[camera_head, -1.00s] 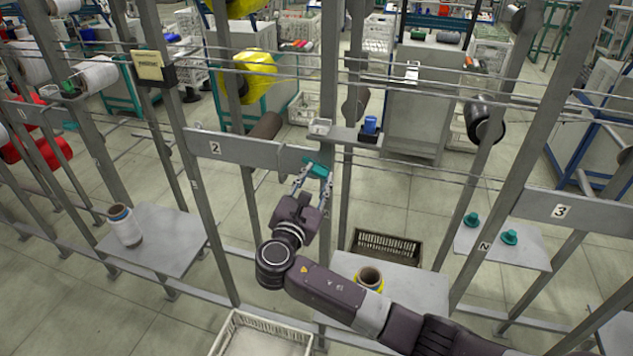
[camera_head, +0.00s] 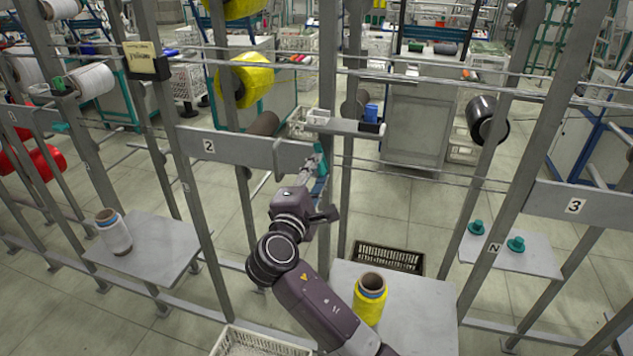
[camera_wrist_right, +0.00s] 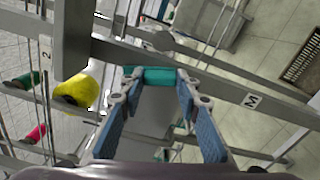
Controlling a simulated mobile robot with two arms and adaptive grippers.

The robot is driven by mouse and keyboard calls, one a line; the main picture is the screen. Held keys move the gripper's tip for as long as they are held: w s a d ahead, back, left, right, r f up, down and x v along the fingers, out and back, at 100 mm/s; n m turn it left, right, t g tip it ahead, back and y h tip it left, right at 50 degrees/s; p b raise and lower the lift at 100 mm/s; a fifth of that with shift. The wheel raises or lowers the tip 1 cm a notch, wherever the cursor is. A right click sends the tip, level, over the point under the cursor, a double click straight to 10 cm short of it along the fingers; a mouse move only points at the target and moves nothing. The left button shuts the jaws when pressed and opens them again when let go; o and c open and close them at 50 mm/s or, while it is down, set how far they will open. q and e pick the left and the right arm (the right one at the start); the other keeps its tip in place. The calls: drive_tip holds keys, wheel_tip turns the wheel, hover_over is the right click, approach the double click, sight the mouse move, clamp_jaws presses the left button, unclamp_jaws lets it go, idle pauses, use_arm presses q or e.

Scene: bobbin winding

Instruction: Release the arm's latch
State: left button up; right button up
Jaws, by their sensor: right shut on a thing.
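The latch appears as a small teal handle (camera_head: 321,158) at the right end of the grey number 2 crossbar (camera_head: 235,149), beside an upright post. My right gripper (camera_head: 319,170) is at this handle. In the right wrist view a teal bar (camera_wrist_right: 160,76) lies crosswise between the two fingertips of my right gripper (camera_wrist_right: 158,84), which is shut on it. The handle stands nearly upright in the head view. Its joint to the crossbar is partly hidden by the fingers and the post. My left gripper is not in view.
Thin wires run across the posts. A yellow bobbin (camera_head: 370,302) stands on a grey plate (camera_head: 425,302) below right, near my arm. A dark crate (camera_head: 388,258) lies behind.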

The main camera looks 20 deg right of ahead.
drive_tip(key=shift+f+m+b, duration=0.2)
drive_tip(key=shift+m+b, duration=0.95)
drive_tip(key=shift+m, duration=0.35)
drive_tip(key=shift+d, duration=0.1)
drive_tip(key=o, duration=1.2)
drive_tip(key=shift+s+r, duration=0.1)
drive_tip(key=shift+r, duration=0.05)
drive_tip(key=shift+c, duration=0.2)
drive_tip(key=v, duration=0.7)
drive_tip(key=shift+s+a, duration=0.2)
